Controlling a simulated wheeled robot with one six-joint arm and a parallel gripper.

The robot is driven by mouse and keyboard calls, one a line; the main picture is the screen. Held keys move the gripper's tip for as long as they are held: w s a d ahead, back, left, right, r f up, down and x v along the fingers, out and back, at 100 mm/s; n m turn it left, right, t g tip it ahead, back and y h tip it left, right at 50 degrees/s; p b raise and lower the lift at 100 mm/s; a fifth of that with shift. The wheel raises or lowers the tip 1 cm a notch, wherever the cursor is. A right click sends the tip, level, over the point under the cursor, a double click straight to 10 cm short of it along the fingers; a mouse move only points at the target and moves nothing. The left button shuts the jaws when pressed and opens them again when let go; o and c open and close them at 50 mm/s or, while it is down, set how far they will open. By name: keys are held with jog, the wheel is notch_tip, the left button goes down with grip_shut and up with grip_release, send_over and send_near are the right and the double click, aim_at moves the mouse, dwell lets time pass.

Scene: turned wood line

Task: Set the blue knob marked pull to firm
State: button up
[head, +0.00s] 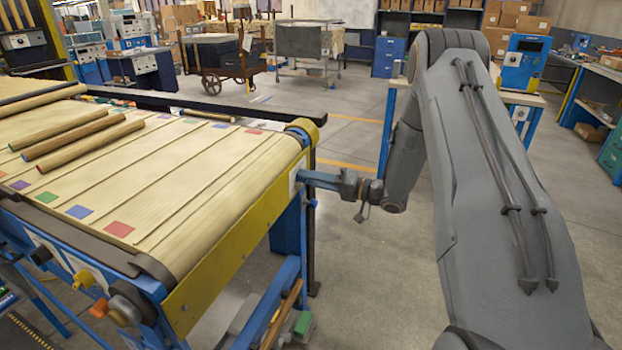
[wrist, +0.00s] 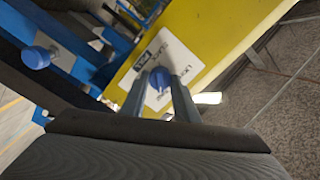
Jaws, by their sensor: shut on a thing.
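In the wrist view, the blue knob (wrist: 159,78) stands on a white label plate (wrist: 178,58) fixed to a yellow panel. The plate carries dark lettering, partly covered by the knob and too blurred to read fully. My gripper (wrist: 160,90) has its two fingers on either side of the knob and is shut on it. In the head view, my gripper (head: 312,181) reaches the yellow end of the conveyor table. The knob is hidden there. I cannot tell which mark the knob points to.
A second blue knob (wrist: 36,58) sits to the left in the wrist view. The slatted conveyor table (head: 190,190) carries several wooden rods (head: 80,138) and colored squares. Orange and yellow knobs line its near side. Bare floor (head: 345,260) lies between the table and my arm.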

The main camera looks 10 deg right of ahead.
jog(key=shift+s+a+f, duration=0.1)
jog(key=shift+s+f, duration=0.05)
jog(key=shift+f, duration=0.05)
jog(key=o, duration=1)
jog(key=shift+o, duration=0.3)
jog(key=shift+r, duration=0.1)
jog(key=b+v, duration=0.1)
jog(key=v, duration=0.7)
jog(key=shift+b, duration=0.35)
